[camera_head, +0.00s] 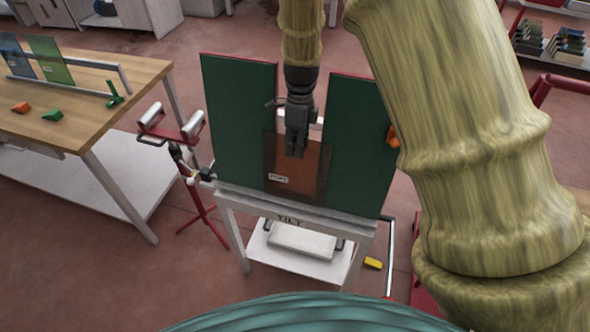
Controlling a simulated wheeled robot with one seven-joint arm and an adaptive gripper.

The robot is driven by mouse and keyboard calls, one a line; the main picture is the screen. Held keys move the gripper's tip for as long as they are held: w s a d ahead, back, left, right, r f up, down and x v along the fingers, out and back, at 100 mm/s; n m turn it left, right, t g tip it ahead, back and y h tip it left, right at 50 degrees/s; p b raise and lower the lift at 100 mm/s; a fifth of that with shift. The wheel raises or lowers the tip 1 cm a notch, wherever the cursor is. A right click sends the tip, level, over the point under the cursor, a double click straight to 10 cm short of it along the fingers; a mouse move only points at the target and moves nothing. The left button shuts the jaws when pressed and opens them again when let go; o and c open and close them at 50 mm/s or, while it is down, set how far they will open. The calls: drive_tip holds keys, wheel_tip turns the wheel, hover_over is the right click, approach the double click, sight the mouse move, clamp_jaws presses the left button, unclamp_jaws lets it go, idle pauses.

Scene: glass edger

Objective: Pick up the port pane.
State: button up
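A translucent orange-brown pane (306,183) stands on the tilted work stand, at the lower middle between two dark green panels. It has a small white label at its lower left that seems to read "PORT". My gripper (294,152) points down in front of the pane's upper middle, and its fingers overlap the pane in the picture. The gap between the fingers is too small to make out, so I cannot tell whether they touch or hold the pane. The gripper hides part of the pane's upper edge.
The stand's ledge (345,212) is marked "TILT"; green panels (238,125) (356,145) flank the gap. A wooden table (85,125) at left holds a blue pane (15,55), a green pane (50,60) and small blocks. A red roller stand (172,130) is beside the work stand.

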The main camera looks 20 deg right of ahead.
sight(295, 171)
wheel_tip(295, 171, down, 3)
drive_tip(key=shift+r+p, duration=0.15)
drive_tip(key=shift+p, duration=0.5)
drive_tip(key=shift+f, duration=0.8)
drive_tip(key=shift+a, duration=0.1)
clamp_jaws()
drive_tip(key=shift+r, duration=0.1)
